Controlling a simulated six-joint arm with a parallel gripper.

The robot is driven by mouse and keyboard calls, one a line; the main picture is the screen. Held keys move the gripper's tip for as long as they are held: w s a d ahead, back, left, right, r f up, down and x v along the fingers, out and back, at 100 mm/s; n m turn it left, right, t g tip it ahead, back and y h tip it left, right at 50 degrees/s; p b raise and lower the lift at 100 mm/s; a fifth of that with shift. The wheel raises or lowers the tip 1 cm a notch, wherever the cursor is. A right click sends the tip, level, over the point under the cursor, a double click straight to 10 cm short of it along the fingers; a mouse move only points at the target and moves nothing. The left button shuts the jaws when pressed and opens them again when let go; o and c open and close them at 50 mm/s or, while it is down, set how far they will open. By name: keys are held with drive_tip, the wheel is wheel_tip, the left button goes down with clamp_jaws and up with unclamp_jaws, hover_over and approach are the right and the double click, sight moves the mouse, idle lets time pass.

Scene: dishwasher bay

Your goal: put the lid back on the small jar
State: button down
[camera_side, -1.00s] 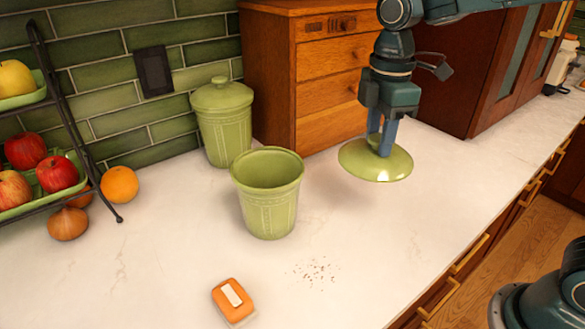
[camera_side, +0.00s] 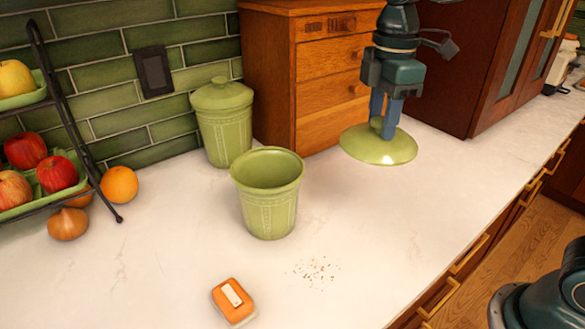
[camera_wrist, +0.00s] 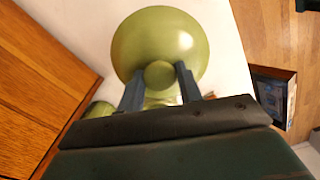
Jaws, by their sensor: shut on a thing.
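A green lid (camera_side: 378,146) hangs in my gripper (camera_side: 384,122), which is shut on its knob. The lid is above the counter, right of the small jar. In the wrist view the lid (camera_wrist: 160,45) lies beyond my fingers, with its round knob (camera_wrist: 159,74) between the fingertips (camera_wrist: 160,78). The small green jar (camera_side: 268,200) stands upright and open on the counter, its dark inside showing. A second green jar (camera_side: 224,125) with its lid on stands behind it, against the tiled wall.
A wooden drawer chest (camera_side: 310,80) stands behind the lid. An orange sponge-like block (camera_side: 233,302) and scattered crumbs (camera_side: 317,270) lie in front of the open jar. A fruit rack (camera_side: 62,120) stands at the left, beside an orange (camera_side: 119,184) and an onion (camera_side: 68,224).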

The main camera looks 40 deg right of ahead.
drive_tip(key=w+a+r, duration=0.3)
drive_tip(key=w+a, duration=0.8)
drive_tip(key=a, duration=0.5)
drive_tip(key=shift+w+n, duration=0.3)
drive_tip(key=shift+f, duration=0.25)
drive_tip(key=shift+f, duration=2.7)
drive_tip(key=shift+f, duration=0.45)
idle(0.8)
drive_tip(key=shift+c, duration=2)
unclamp_jaws()
drive_tip(key=shift+r, duration=0.15)
